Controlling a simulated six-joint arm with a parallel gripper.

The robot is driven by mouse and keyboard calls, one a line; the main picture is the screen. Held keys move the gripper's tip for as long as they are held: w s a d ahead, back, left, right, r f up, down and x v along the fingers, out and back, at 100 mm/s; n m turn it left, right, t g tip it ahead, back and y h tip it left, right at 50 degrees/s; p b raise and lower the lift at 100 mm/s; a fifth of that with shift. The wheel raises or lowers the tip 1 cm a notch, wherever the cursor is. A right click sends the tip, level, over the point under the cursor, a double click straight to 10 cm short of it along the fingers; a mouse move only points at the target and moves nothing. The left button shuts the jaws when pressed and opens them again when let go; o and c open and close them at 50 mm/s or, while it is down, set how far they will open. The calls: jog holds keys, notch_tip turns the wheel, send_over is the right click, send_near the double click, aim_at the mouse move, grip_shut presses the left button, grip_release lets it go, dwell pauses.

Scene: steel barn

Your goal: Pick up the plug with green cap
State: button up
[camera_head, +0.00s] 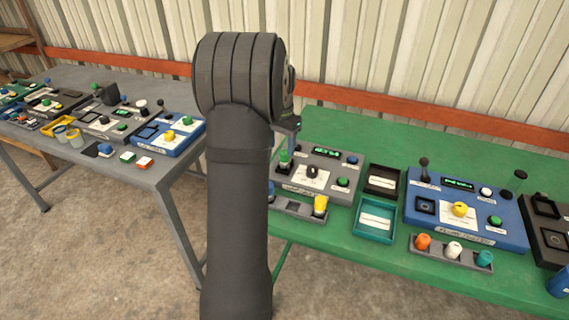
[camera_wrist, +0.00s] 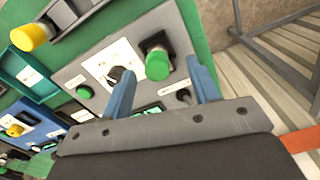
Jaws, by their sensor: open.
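The plug with green cap (camera_head: 285,159) stands at the left side of the grey control panel (camera_head: 325,194) on the green table. In the wrist view the green cap (camera_wrist: 157,66) shows beside a black square socket; its lower part is hidden. My gripper (camera_wrist: 161,64) is open, with one blue finger on each side of the cap in that view. I cannot tell how far above the cap the fingertips are. In the head view my arm hides most of the gripper.
A green button (camera_head: 343,182) and a black knob (camera_head: 312,172) sit on the same panel. A small grey rack with a yellow-capped plug (camera_head: 320,205) lies in front. A teal tray (camera_head: 357,232) and a blue panel (camera_head: 480,235) stand to the right. A grey table (camera_head: 150,178) is at left.

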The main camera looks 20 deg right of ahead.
aim_at(284, 152)
jog(key=shift+s+d+f, duration=0.1)
jog(key=shift+d+f, duration=0.1)
jog(key=shift+f, duration=1.2)
jog(key=shift+d+f, duration=0.2)
jog(key=shift+f, duration=1.15)
jog(key=shift+c, duration=0.2)
jog(key=c, duration=1)
